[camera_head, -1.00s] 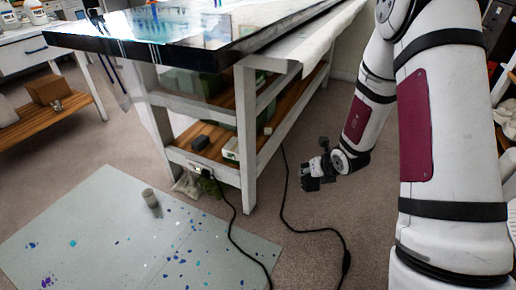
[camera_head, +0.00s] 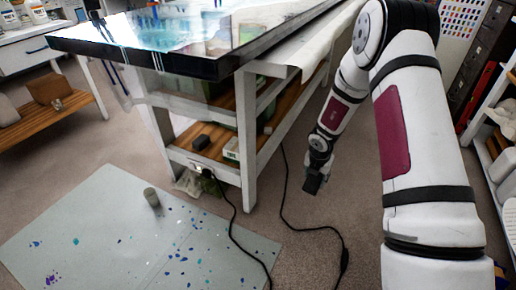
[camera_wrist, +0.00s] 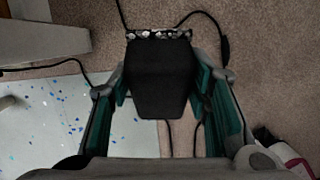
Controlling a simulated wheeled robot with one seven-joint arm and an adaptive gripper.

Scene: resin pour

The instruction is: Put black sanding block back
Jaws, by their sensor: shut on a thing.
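My gripper (camera_head: 313,183) hangs over the carpet to the right of the workbench, pointing down. In the wrist view my gripper (camera_wrist: 160,100) is shut on the black sanding block (camera_wrist: 160,75), which sits between its two teal-padded fingers. The block looks dark and flat-faced, with a pale speckled strip along its far edge. In the head view the block is too small and dark to tell apart from the gripper.
The workbench (camera_head: 248,140) has wooden lower shelves (camera_head: 277,133) and a glossy top. A grey paint-spotted mat (camera_head: 100,230) with a small cup (camera_head: 151,197) lies on the floor. A black cable (camera_head: 310,229) crosses the carpet. Shelving (camera_head: 490,150) stands at right.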

